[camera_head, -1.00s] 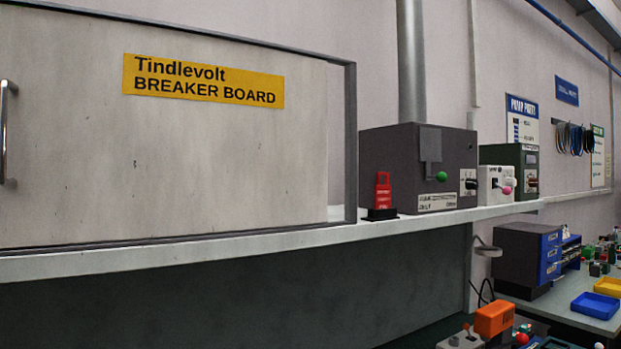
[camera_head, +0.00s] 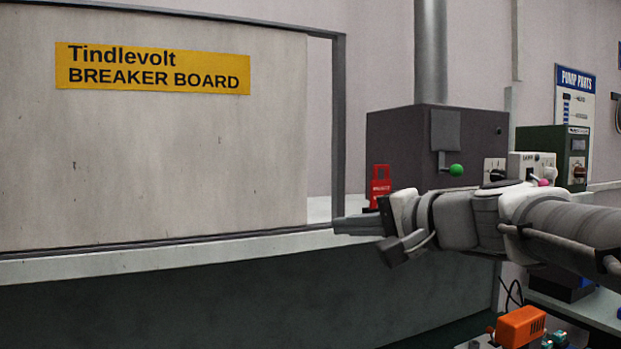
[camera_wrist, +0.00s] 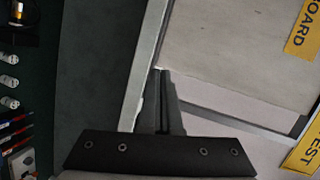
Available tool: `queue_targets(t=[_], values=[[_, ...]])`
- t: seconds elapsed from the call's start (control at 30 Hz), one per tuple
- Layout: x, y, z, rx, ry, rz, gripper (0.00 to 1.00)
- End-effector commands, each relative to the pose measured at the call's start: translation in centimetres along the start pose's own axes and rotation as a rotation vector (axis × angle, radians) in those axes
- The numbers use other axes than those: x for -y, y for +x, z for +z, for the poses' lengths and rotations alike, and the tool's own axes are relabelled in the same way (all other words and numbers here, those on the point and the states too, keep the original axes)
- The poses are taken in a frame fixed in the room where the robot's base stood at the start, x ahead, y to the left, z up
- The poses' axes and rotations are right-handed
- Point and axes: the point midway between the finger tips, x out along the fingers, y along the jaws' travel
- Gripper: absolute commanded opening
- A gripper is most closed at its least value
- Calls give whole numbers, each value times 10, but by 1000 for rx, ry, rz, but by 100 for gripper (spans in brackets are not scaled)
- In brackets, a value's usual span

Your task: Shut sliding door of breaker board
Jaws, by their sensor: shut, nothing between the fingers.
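The sliding door (camera_head: 170,150) of the breaker board is a pale, worn panel with a yellow label (camera_head: 153,68) reading "Tindlevolt BREAKER BOARD". Its right edge stands short of the grey frame post (camera_head: 338,120), leaving an upright gap between them. No handle shows in the head view now. My gripper (camera_head: 338,225) points left, near the shelf edge by the foot of the frame post. Its fingers are shut and empty. In the wrist view the closed fingers (camera_wrist: 162,75) lie over the shelf's edge, with the door panel (camera_wrist: 235,50) beyond; whether they touch it I cannot tell.
A pale shelf (camera_head: 180,251) runs below the door. Right of the frame stand a red tag block (camera_head: 380,185), a dark grey box (camera_head: 400,140) with a green knob, and a green box (camera_head: 555,150). An orange device (camera_head: 520,326) is lower right. Space below the shelf looks clear.

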Motion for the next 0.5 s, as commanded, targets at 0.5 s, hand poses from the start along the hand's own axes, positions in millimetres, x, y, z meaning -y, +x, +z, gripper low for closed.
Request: queue_targets(t=[0.5], values=[[71, 26, -58, -64, 153, -219, 0]])
